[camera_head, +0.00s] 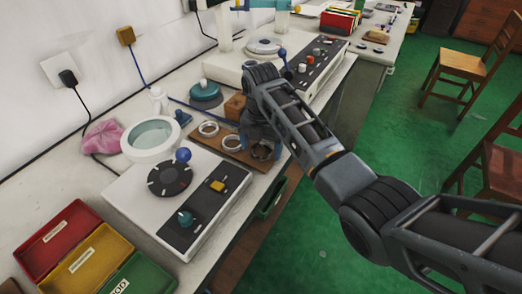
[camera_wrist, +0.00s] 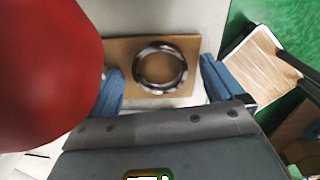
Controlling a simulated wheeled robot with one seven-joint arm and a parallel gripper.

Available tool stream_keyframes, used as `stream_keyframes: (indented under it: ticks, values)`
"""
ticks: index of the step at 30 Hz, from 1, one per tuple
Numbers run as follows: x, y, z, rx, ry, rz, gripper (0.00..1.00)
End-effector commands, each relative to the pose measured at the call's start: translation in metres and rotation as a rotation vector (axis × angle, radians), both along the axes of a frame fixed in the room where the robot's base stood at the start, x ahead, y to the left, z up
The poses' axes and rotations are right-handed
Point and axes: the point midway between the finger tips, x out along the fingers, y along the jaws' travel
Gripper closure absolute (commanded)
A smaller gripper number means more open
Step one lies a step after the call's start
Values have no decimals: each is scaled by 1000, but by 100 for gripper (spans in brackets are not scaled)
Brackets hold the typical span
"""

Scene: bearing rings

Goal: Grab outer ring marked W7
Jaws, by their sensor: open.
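My gripper (camera_head: 258,138) is above the right end of the board and partly covers the right ring. In the wrist view one ring (camera_wrist: 139,67) lies flat on the board (camera_wrist: 119,52), between and ahead of the blue fingers of my open gripper (camera_wrist: 164,86). The fingers are apart from it and hold nothing.
A large red rounded thing (camera_wrist: 45,60) blocks the wrist view's left side. A white device with knobs (camera_head: 150,205) stands in front of the board, and a magnifier dish (camera_head: 152,135) to its left. The floor (camera_head: 330,235) drops away right.

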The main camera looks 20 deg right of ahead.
Motion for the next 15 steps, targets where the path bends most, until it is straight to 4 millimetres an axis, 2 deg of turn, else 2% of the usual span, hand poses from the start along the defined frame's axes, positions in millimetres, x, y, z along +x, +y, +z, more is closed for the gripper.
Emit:
stream_keyframes:
  ticks: [5, 15]
  values:
    - [0, 0, 0, 0, 0, 0, 5]
    - [0, 0, 0, 1, -1, 0, 38]
